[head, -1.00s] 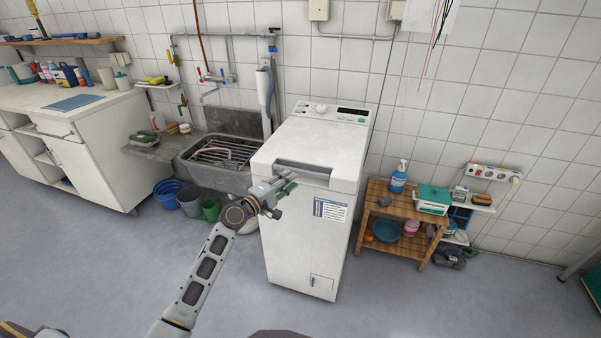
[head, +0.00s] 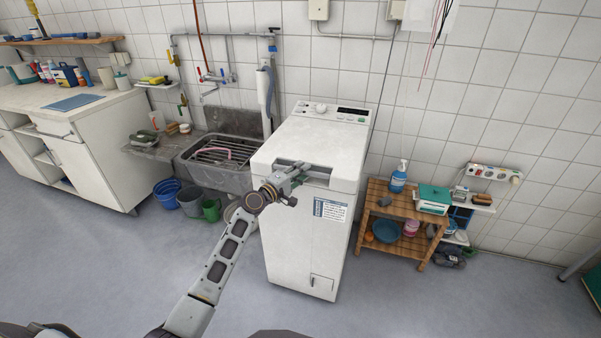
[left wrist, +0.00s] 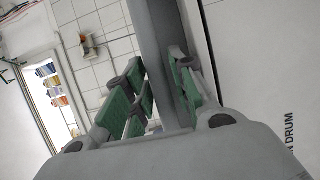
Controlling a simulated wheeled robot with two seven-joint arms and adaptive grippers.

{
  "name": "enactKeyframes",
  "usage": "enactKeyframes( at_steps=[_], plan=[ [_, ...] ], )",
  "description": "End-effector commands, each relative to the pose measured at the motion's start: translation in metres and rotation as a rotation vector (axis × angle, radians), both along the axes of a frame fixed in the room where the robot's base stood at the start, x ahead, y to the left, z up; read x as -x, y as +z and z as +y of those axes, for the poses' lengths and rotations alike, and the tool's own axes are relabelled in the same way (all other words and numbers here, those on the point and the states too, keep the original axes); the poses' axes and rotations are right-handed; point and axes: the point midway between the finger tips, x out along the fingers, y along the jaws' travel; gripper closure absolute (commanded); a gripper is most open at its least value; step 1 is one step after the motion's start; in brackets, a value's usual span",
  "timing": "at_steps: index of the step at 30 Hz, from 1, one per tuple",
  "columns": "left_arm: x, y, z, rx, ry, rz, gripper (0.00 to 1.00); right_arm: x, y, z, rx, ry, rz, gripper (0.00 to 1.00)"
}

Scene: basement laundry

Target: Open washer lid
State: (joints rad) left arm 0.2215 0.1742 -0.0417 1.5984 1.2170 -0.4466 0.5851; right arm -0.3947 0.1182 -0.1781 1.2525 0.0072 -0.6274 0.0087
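The white top-loading washer (head: 306,230) stands against the tiled wall with its lid (head: 316,146) down. A grey handle bar sits in a recess at the lid's front edge. My left gripper (head: 301,170) is at this recess in the head view. In the left wrist view, the grey handle bar (left wrist: 152,35) runs between my left gripper's green-padded fingers (left wrist: 158,75), one on each side. The fingers look apart, close beside the bar; firm contact cannot be made out. My right gripper is not in view.
A stone sink (head: 217,165) stands left of the washer, with buckets (head: 189,200) on the floor below. A wooden shelf stand (head: 388,214) with bottles and boxes is close on the right. The floor in front is clear.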

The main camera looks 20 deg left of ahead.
Motion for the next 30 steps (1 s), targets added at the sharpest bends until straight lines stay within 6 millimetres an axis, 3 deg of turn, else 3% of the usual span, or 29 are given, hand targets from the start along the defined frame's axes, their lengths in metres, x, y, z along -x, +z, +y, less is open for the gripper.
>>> enactKeyframes(
  at_steps=[8, 14, 30],
  plan=[
    [-0.0002, -0.0002, -0.0001, 0.000, 0.000, 0.000, 0.76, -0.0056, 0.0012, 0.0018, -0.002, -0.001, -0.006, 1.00],
    [-0.0001, -0.0003, 0.0000, 0.000, 0.000, 0.001, 1.00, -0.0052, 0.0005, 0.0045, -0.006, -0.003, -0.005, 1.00],
    [-0.0002, 0.0009, 0.0009, -0.001, 0.001, 0.004, 1.00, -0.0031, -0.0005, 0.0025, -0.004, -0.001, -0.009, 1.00]
  ],
)
